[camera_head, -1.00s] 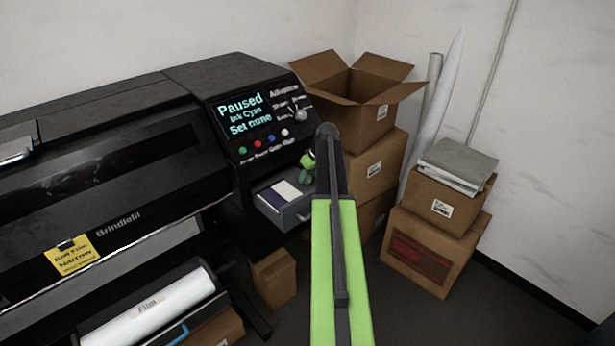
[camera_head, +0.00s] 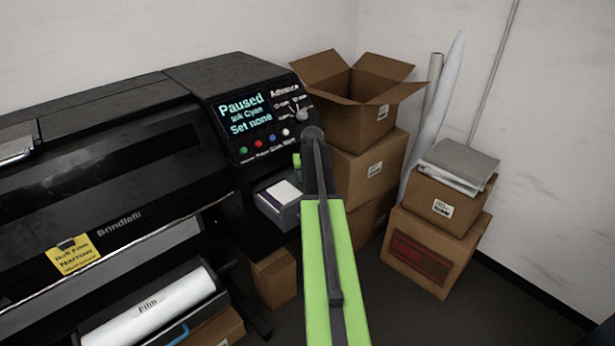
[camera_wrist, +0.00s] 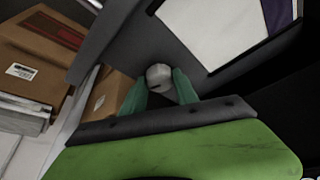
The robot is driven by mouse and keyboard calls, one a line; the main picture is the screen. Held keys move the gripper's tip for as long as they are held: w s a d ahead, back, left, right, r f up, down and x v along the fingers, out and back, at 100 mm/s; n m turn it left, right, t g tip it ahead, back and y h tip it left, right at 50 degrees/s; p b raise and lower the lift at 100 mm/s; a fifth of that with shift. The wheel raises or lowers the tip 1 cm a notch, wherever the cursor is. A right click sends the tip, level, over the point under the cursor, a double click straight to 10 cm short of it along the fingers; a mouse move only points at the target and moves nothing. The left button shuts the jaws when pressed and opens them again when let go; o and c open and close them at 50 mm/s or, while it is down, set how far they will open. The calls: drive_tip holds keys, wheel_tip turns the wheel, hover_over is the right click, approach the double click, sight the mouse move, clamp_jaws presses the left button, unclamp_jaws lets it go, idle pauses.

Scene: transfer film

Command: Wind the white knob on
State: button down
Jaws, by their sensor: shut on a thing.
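My gripper shows in the wrist view (camera_wrist: 160,90), with its two green fingers shut on a pale, round knob (camera_wrist: 158,73) that has a small dark mark on its face. The knob is in front of the grey wall of a small tray. In the head view my arm hides the fingers and this knob; only a bit of green shows beside the arm, right of the tray (camera_head: 277,213). A pale dial (camera_head: 302,115) sits on the black printer's panel, above my arm's tip. The screen (camera_head: 245,112) reads "Paused", "Ink Cyan", "Set none".
A white sheet (camera_head: 284,192) lies in the tray. An open carton (camera_head: 350,95) tops stacked boxes behind my arm. More boxes (camera_head: 430,250) stand right. A film roll (camera_head: 150,305) lies front left.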

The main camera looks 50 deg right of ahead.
drive_tip(key=shift+a+m+g, duration=0.1)
drive_tip(key=shift+m+g, duration=0.2)
drive_tip(key=shift+m, duration=0.7)
drive_tip(key=shift+w, duration=0.1)
drive_tip(key=c, duration=0.9)
unclamp_jaws()
drive_tip(key=shift+h, duration=0.3)
drive_tip(key=shift+c, duration=0.2)
drive_tip(key=p+v, duration=1.6)
drive_tip(key=v, duration=0.1)
drive_tip(key=shift+r, duration=0.25)
